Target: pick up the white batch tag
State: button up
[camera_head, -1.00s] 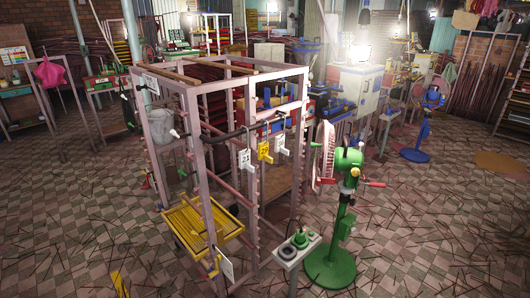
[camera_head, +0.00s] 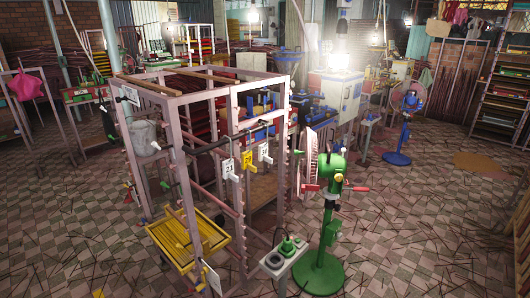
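A white batch tag (camera_head: 228,168) hangs from a dark horizontal bar on the front of a tall pinkish metal rack (camera_head: 177,150). A yellow tag (camera_head: 247,158) hangs just right of it, and another pale tag (camera_head: 264,152) hangs further right on the same bar. A white card (camera_head: 211,279) is low on the rack's front post, and another white card (camera_head: 129,95) is at its upper left corner. The writing on the tags is too small to read. My gripper is not in view.
A yellow slatted tray (camera_head: 188,238) sits low in the rack. A green pedestal fan (camera_head: 323,225) and a small stand (camera_head: 284,258) with green and dark round parts are close to its right. A blue fan (camera_head: 402,125) stands further back. Stick-littered floor (camera_head: 420,230) is open at right.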

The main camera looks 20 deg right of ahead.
aim_at(263, 148)
jog(key=i+z, duration=0.2)
jog(key=i, duration=0.2)
jog(key=i+j+z, duration=0.15)
jog(key=i, duration=0.3)
jog(key=i+j+z, duration=0.2)
jog(key=i, duration=0.2)
jog(key=i+j+z, duration=0.2)
jog(key=i, duration=0.2)
